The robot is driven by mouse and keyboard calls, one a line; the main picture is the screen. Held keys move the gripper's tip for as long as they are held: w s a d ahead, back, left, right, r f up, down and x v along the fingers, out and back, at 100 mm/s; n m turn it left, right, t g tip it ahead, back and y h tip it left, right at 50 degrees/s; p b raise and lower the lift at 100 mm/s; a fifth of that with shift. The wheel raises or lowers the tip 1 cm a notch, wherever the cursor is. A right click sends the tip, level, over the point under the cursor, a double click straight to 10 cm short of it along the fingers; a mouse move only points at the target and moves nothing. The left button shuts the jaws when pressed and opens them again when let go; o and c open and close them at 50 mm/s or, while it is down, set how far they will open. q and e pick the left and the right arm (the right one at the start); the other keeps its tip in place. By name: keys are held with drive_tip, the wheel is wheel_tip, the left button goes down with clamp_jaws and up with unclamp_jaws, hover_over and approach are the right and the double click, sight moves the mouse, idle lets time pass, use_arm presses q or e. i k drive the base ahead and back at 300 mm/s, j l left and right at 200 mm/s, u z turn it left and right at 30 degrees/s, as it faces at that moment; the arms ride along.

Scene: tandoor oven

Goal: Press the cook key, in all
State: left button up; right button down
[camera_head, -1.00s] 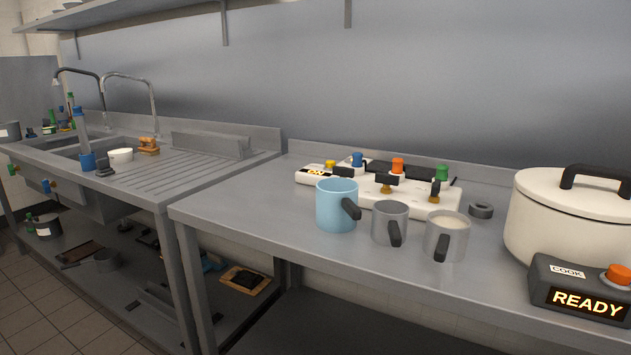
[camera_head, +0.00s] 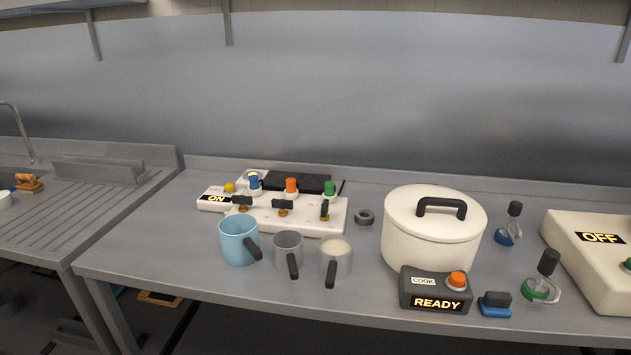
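The cook key is an orange round button (camera_head: 457,280) on top of a dark grey control box (camera_head: 434,290). The box has a white label reading COOK and a lit display reading READY. It stands at the front of a white lidded pot (camera_head: 431,233) with a black lid handle, on the grey counter right of centre. The button stands raised and nothing covers it. Neither of my grippers shows in the head view.
A blue mug (camera_head: 239,243), a grey mug (camera_head: 287,250) and a filled grey cup (camera_head: 336,260) stand left of the box. A small blue and dark block (camera_head: 495,304) sits right of it. A white OFF unit (camera_head: 595,255) stands far right. A white valve panel (camera_head: 300,219) lies behind the mugs.

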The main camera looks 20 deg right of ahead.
sight(456, 279)
drive_tip(key=z, duration=1.25)
